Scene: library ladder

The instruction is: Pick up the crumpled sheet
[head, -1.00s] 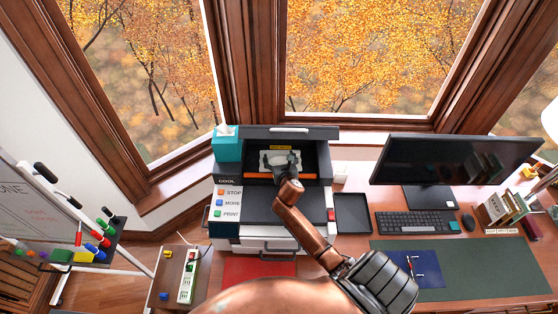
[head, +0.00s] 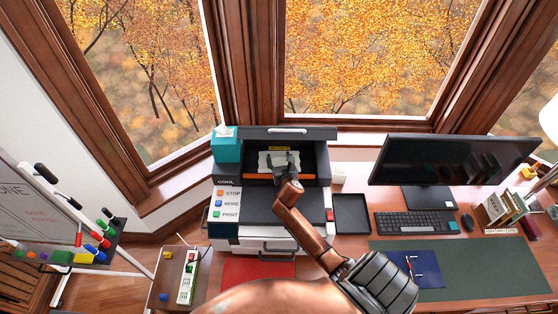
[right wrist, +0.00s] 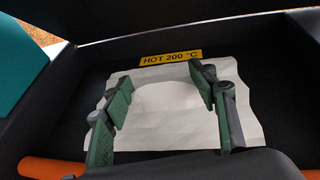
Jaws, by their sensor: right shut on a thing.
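The crumpled sheet (head: 264,161) is white and lies inside the open printer (head: 330,165), under the raised lid. In the right wrist view the sheet (right wrist: 177,140) has a wavy edge and a pale raised part in its middle. My right gripper (head: 287,168) reaches into the printer from above. In the right wrist view its green-padded fingers (right wrist: 161,90) stand on either side of the raised part, shut on the sheet with a wide gap between them. My left gripper is not in view.
A yellow "HOT 200 °C" label (right wrist: 170,57) is on the printer's inside back wall. An orange roller (right wrist: 48,168) runs across the opening near the gripper. A teal tissue box (head: 226,148) stands at the left, a black tray (head: 351,213) and monitor (head: 450,160) at the right.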

